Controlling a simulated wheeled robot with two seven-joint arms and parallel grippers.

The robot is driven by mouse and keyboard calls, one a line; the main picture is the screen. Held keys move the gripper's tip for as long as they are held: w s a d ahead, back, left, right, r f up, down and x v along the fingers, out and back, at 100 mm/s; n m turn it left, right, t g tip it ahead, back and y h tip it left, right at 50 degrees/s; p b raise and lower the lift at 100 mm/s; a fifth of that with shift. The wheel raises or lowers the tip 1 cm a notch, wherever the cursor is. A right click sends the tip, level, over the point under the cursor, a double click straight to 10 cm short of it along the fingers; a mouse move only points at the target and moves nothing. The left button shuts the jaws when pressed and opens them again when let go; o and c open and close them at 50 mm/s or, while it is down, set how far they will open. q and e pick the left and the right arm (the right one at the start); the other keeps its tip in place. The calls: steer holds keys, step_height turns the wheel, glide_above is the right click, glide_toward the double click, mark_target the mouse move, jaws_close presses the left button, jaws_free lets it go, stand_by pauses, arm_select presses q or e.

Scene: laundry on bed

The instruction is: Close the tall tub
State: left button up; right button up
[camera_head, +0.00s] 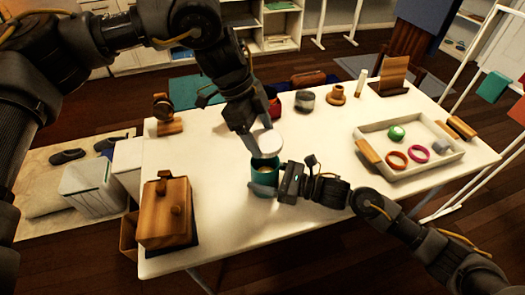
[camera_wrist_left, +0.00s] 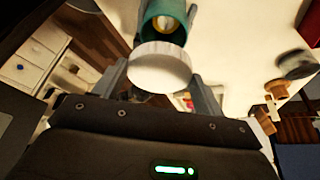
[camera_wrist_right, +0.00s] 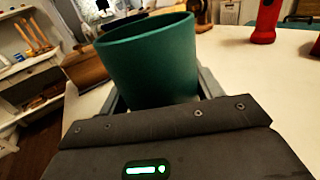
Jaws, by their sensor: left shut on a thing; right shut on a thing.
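The tall tub is a teal cylinder (camera_head: 264,173) standing upright and open on the white table; it fills the middle of the right wrist view (camera_wrist_right: 150,65). In the left wrist view its open mouth (camera_wrist_left: 165,20) shows something yellowish inside. My right gripper (camera_head: 279,184) is shut around the tub's side. A round white lid (camera_head: 268,142) is held by my left gripper (camera_head: 254,136), just above the tub's rim. The lid also shows between the fingers in the left wrist view (camera_wrist_left: 160,68). In the head view the lid appears slightly tilted and apart from the rim.
A wooden box (camera_head: 166,213) stands at the front left of the table. A white tray (camera_head: 435,155) with a green ball and rings lies at the right. A red object (camera_head: 273,103), a grey round container (camera_head: 305,100) and a wooden piece (camera_head: 337,95) stand behind the tub.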

arm_select(q)
steer(key=shift+f, duration=1.3)
steer(key=shift+f, duration=0.1)
steer(key=shift+f, duration=0.8)
steer(key=shift+f, duration=0.5)
